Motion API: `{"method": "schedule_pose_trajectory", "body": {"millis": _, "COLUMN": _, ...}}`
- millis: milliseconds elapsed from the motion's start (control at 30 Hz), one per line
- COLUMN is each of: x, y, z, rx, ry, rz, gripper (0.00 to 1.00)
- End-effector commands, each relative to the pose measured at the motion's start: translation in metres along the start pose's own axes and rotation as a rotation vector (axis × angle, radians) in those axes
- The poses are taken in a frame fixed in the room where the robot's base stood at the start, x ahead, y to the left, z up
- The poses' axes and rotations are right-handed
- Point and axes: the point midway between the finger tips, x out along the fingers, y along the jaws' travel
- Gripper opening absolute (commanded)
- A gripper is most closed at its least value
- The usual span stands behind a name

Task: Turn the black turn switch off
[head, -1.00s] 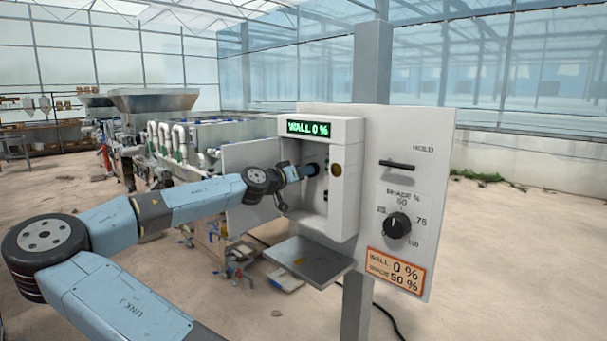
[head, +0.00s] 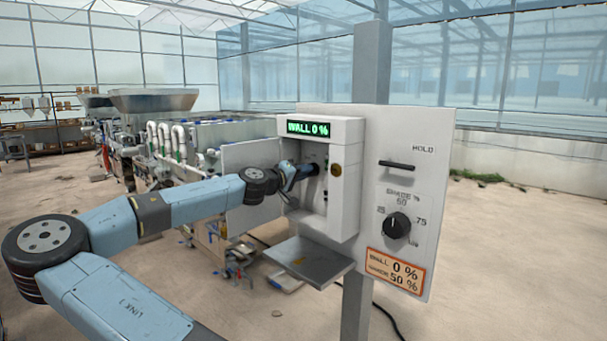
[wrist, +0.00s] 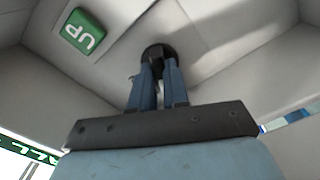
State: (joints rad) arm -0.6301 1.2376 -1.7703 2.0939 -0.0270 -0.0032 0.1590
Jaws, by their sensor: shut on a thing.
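The black turn switch (wrist: 158,50) is a round dark knob on the light inner wall of the open white control box (head: 347,190). In the wrist view, the two blue fingers of my gripper (wrist: 156,70) reach up to it and are shut on it, covering its lower part. In the head view, my gripper (head: 307,171) is inside the box opening, and the switch is mostly hidden there. The switch's pointer and markings cannot be read. A green display (head: 308,129) on top of the box reads "WALL 0 %".
A green "UP" label (wrist: 83,31) is left of the switch in the wrist view. The right panel has a shade dial (head: 397,226) and a HOLD slot or handle (head: 397,164).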

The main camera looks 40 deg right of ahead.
Motion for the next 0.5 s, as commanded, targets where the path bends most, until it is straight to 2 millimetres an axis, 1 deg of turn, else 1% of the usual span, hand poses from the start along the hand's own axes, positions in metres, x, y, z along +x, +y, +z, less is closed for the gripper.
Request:
{"method": "schedule_pose_trajectory", "body": {"millis": 33, "x": -0.0004, "y": -0.0011, "z": -0.0034, "rx": -0.006, "ry": 0.008, "rz": -0.002, "gripper": 0.00}}
{"method": "schedule_pose_trajectory", "body": {"millis": 433, "x": -0.0009, "y": -0.0015, "z": -0.0037, "rx": -0.012, "ry": 0.009, "rz": -0.002, "gripper": 0.00}}
{"method": "schedule_pose_trajectory", "body": {"millis": 467, "x": -0.0009, "y": -0.0015, "z": -0.0037, "rx": -0.012, "ry": 0.009, "rz": -0.002, "gripper": 0.17}}
{"method": "schedule_pose_trajectory", "body": {"millis": 500, "x": -0.0009, "y": -0.0016, "z": -0.0037, "rx": -0.012, "ry": 0.008, "rz": -0.002, "gripper": 0.21}}
